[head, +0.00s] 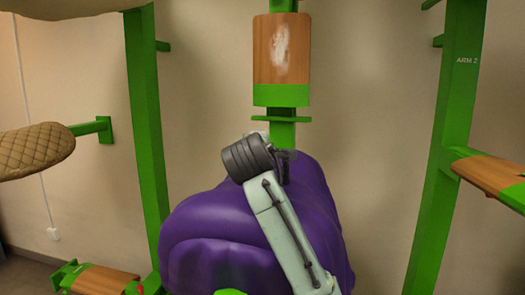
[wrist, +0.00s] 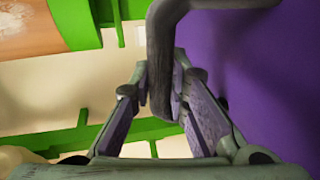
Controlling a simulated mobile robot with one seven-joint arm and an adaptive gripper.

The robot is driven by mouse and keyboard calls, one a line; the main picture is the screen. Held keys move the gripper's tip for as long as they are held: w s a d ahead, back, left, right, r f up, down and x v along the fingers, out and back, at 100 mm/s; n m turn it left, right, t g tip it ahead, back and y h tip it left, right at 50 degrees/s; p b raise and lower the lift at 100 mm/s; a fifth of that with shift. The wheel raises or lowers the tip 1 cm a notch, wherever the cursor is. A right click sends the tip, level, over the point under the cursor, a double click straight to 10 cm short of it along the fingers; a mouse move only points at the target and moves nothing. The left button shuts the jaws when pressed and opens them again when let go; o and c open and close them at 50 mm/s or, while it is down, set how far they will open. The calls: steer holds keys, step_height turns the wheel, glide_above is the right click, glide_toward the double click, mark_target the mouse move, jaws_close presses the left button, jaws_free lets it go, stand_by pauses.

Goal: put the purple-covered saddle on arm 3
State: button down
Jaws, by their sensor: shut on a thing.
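The purple-covered saddle (head: 215,225) hangs in the lower middle of the head view, below a wood-topped green arm (head: 281,50). It also fills the right of the wrist view (wrist: 270,65). My gripper (head: 283,165) is at the saddle's top far end. In the wrist view its fingers (wrist: 160,95) are shut on a grey bent bar (wrist: 163,50) beside the purple cover. My arm hides part of the saddle. No "arm 3" label is readable, so I cannot tell which arm is arm 3. The saddle's underside is hidden.
A right post (head: 455,110) reads "ARM 2" and bears a wood-topped arm (head: 490,178). A tan quilted saddle (head: 35,150) is at the left, by a green bracket (head: 90,128). Another wood-topped arm (head: 100,280) is low left. A green left post (head: 147,130) stands near the purple saddle.

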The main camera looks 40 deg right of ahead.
steer(key=shift+r, duration=0.1)
steer(key=c, duration=1.5)
jaws_free()
steer(key=shift+o, duration=0.2)
steer(key=shift+w+f, duration=0.1)
steer(key=shift+f, duration=0.2)
steer(key=v, duration=1.2)
steer(key=shift+r, duration=0.2)
